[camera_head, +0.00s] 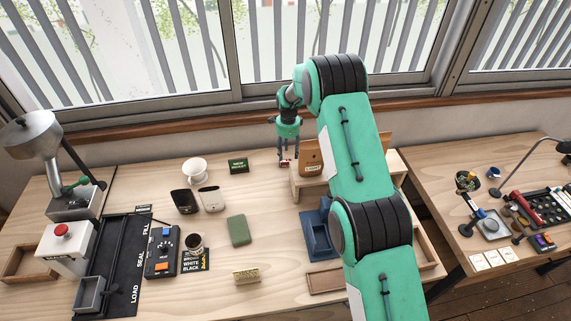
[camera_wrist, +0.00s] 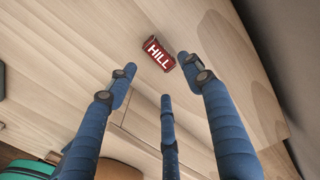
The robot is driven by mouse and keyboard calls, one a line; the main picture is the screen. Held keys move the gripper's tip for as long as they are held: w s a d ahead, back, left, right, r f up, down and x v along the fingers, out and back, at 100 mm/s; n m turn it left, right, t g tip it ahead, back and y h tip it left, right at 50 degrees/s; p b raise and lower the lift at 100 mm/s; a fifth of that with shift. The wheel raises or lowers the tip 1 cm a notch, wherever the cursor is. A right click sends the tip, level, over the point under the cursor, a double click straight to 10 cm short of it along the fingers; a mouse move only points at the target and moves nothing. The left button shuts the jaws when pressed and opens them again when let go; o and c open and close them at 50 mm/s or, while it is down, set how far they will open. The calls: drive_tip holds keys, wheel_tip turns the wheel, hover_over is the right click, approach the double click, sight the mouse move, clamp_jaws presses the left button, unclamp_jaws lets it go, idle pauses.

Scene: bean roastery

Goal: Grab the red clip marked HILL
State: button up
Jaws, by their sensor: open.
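The red clip (camera_wrist: 159,54) with HILL in white letters lies on the light wooden table top in the wrist view, a little above the picture's middle. My gripper (camera_wrist: 158,70) is open, with its blue fingers spread and nothing between them. The clip lies just beyond the fingertips, roughly between the two outer ones, and appears apart from them. In the head view my gripper (camera_head: 286,160) points down near the back edge of the table, left of a small wooden shelf.
The small wooden shelf (camera_head: 309,187) with a brown LIGHT bag (camera_head: 311,160) stands close to the right of my gripper. A green sign (camera_head: 238,165) and a white cup (camera_head: 196,170) stand to the left. The window wall is close behind.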

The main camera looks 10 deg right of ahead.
sight(287, 162)
drive_tip(key=shift+f, duration=0.35)
drive_tip(key=shift+f, duration=0.1)
drive_tip(key=shift+a+f, duration=0.1)
drive_tip(key=shift+f, duration=2.35)
drive_tip(key=c, duration=0.9)
